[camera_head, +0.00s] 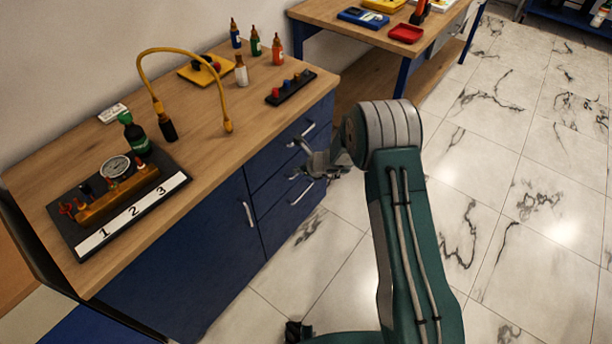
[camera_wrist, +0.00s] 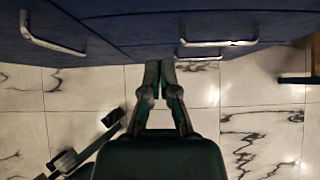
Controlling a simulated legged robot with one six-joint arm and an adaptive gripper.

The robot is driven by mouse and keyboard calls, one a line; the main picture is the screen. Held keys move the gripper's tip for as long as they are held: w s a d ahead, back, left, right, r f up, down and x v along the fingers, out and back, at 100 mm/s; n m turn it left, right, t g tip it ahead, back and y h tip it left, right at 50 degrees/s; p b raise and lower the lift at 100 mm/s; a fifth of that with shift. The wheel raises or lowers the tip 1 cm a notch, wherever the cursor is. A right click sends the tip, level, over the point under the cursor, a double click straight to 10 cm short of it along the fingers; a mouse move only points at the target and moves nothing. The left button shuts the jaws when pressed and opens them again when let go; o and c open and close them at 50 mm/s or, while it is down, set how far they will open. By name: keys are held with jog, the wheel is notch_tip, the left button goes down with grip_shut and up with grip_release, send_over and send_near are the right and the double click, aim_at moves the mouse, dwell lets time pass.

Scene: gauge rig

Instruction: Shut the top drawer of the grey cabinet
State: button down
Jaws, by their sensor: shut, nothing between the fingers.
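The cabinet (camera_head: 190,265) looks dark blue, not grey, with a wooden top. Its top drawer (camera_head: 275,152) is at the right end, with a pale bar handle (camera_head: 308,130). The drawer front looks nearly flush; I cannot tell whether a small gap remains. My gripper (camera_head: 300,158) is in front of the drawers, below the top handle, and hides part of them. In the wrist view my gripper (camera_wrist: 160,64) is shut and empty, its tips close to the drawer fronts. A drawer handle (camera_wrist: 217,43) is just right of the tips. Contact cannot be judged.
A lower drawer handle (camera_head: 302,193) and a door handle (camera_head: 248,214) stick out from the cabinet. Bottles, a yellow hose (camera_head: 185,50) and a gauge board (camera_head: 130,212) stand on top. A second table (camera_head: 335,12) is behind. The marble floor at right is clear.

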jog(key=v, duration=0.9)
jog(key=shift+d+r, duration=0.2)
jog(key=shift+r, duration=0.15)
jog(key=shift+s+r, duration=0.1)
jog(key=s+d+r+n+g, duration=0.1)
jog(key=s+r+n, duration=0.6)
jog(key=r, duration=0.4)
jog(key=s+d+r+n, duration=0.2)
jog(key=s+r+n, duration=0.5)
jog(key=r, duration=0.4)
jog(key=s+d+r+n+h, duration=0.2)
jog(key=s+d+n, duration=0.1)
jog(key=s, duration=0.3)
jog(key=s+d+r+n+t+h, duration=0.1)
jog(key=s+d+r+n+h, duration=0.1)
jog(key=s+d+n, duration=0.2)
jog(key=s+d+r+n+h, duration=0.2)
jog(key=s+d+n+h, duration=0.1)
jog(key=s, duration=0.7)
jog(key=shift+d+r+n, duration=0.3)
jog(key=shift+d+n, duration=0.25)
jog(key=shift+n, duration=0.05)
